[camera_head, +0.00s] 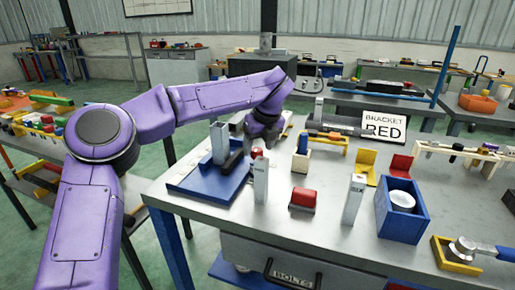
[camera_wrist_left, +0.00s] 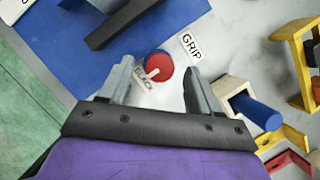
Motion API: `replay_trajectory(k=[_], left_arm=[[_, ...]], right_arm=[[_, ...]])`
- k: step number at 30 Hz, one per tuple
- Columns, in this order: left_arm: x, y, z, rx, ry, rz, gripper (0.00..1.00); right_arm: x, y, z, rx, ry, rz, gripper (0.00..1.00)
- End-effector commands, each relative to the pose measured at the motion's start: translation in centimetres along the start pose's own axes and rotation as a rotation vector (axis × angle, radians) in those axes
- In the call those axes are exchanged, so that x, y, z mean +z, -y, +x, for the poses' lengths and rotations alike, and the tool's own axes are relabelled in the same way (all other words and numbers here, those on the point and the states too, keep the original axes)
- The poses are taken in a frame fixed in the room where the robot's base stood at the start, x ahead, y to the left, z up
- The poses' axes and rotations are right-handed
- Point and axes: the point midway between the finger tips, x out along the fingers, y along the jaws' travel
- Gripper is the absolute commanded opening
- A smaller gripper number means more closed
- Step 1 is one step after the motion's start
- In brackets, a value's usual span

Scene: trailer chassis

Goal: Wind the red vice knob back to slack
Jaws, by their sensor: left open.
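The red vice knob (camera_wrist_left: 159,64) is a round red disc with a white pointer, seen between my open left fingers in the left wrist view. The pointer is toward the SLACK label (camera_wrist_left: 143,79); the GRIP label (camera_wrist_left: 191,46) lies on the other side. In the head view only a small part of the knob (camera_head: 256,152) shows under my left gripper (camera_head: 262,142). My left gripper (camera_wrist_left: 158,70) is open, its fingers either side of the knob; contact cannot be told. The vice has a blue base (camera_head: 205,184) and a grey upright block (camera_head: 219,140). My right gripper is out of view.
White upright blocks (camera_head: 261,180) and a red-topped item (camera_head: 302,198) stand in front of the knob. A wooden block with a blue peg (camera_wrist_left: 258,112) is close on the right. A blue box (camera_head: 402,212) and a yellow tray (camera_head: 456,258) are farther right.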

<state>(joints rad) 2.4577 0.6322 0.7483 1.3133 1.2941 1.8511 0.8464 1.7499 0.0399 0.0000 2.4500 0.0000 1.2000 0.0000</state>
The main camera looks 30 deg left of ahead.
Motion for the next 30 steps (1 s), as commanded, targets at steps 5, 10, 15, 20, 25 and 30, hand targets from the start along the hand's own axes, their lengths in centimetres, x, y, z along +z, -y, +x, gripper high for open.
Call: replay_trajectory(k=[5,10,15,20,25,30], left_arm=[[0.1,0.1,-4.6,-0.003,0.004,-0.001,0.63],[0.1,0.0,-7.8,-0.002,0.003,-0.001,0.63],[0.1,0.0,-8.8,-0.001,0.001,-0.001,0.63],[0.1,0.0,-8.8,-0.001,0.001,-0.001,0.63],[0.1,0.0,-8.8,-0.001,0.001,-0.001,0.63],[0.1,0.0,-8.8,-0.001,0.001,0.000,0.63]], right_arm=[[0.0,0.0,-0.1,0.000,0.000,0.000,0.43],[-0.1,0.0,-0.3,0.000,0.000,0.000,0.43],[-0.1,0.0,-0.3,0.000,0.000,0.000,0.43],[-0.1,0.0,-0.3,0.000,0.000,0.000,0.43],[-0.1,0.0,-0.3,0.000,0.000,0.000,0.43],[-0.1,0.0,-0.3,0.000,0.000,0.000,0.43]])
